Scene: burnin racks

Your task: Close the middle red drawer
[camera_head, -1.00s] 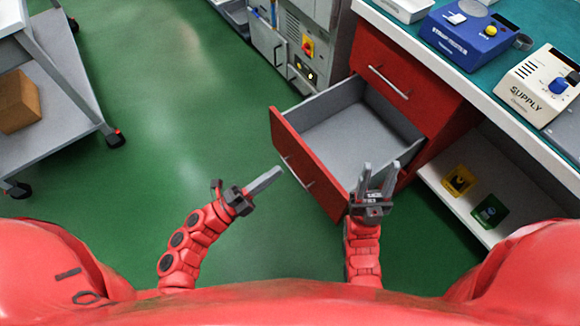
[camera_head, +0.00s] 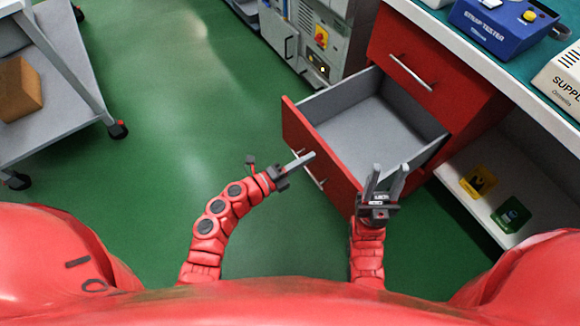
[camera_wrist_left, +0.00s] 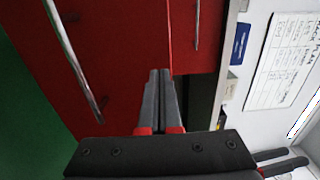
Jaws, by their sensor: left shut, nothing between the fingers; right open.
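The middle red drawer (camera_head: 334,160) is pulled well out of its red cabinet, its grey inside empty. Its red front carries a metal handle (camera_head: 309,174), which also shows in the left wrist view (camera_wrist_left: 75,62). My left gripper (camera_head: 306,158) is shut and empty, its fingertips at the drawer front near the handle. In the left wrist view the shut fingers (camera_wrist_left: 158,95) point at the red front; I cannot tell if they touch it. My right gripper (camera_head: 387,178) is open and empty, by the near right corner of the drawer.
Above is a shut red drawer (camera_head: 412,65) with a handle. A bench holds a blue tester (camera_head: 492,30) and a white supply box (camera_head: 562,82). A low shelf (camera_head: 470,200) is right. A grey trolley (camera_head: 62,118) with a cardboard box (camera_head: 18,90) stands left. Green floor between is clear.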

